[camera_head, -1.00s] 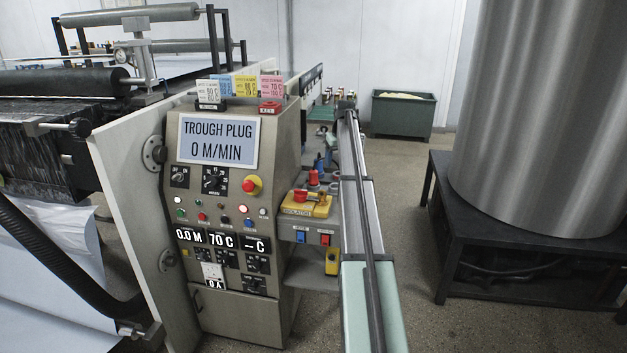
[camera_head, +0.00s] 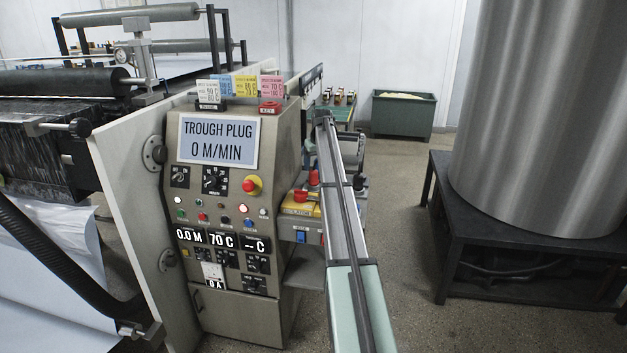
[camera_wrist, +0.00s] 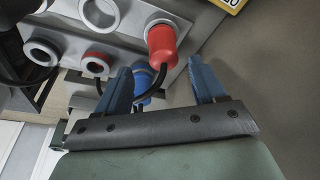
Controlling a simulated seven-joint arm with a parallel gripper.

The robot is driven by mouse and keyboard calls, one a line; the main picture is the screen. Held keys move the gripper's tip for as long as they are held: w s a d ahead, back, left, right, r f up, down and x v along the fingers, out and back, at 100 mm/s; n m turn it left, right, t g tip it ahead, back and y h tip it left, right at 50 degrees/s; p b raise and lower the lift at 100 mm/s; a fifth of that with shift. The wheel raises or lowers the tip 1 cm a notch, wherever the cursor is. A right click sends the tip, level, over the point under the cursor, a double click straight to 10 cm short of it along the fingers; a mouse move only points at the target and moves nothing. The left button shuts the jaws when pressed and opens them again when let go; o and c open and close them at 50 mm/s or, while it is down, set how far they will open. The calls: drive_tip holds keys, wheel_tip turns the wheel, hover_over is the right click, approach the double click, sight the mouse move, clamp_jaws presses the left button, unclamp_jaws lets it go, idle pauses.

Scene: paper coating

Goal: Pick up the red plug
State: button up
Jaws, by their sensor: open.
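The red plug (camera_wrist: 162,46) is in the upper middle of the wrist view. Its far end meets a pale ring on a grey socket panel (camera_wrist: 65,20), and a dark cable curves away from its near end. My gripper (camera_wrist: 160,70) is open; its two blue fingers point toward the panel. The plug lies just beyond the fingertips, roughly between them, with nothing held. A blue plug (camera_wrist: 143,76) shows between the fingers, partly hidden by the left one. In the head view my arm hides the gripper, and I cannot tell which red item there is this plug.
Several round sockets, one with a red ring (camera_wrist: 97,60), sit left of the plug. A yellow label (camera_wrist: 229,4) is at the upper right. In the head view the control cabinet (camera_head: 285,150) and yellow isolator box (camera_head: 291,210) stand close left of my arm.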

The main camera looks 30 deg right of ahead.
sight(314, 171)
drive_tip(key=shift+a+x, duration=0.1)
drive_tip(key=shift+x, duration=1.25)
drive_tip(key=shift+a+x, duration=0.15)
drive_tip(key=shift+x, duration=1.25)
drive_tip(key=shift+c, duration=0.3)
drive_tip(key=c, duration=1.1)
drive_tip(key=shift+r, duration=0.15)
drive_tip(key=r, duration=0.6)
drive_tip(key=d+r, duration=0.1)
drive_tip(key=r, duration=0.2)
drive_tip(key=d, duration=1.2)
drive_tip(key=shift+w+d, duration=0.2)
drive_tip(key=shift+w, duration=0.1)
drive_tip(key=shift+r, duration=0.1)
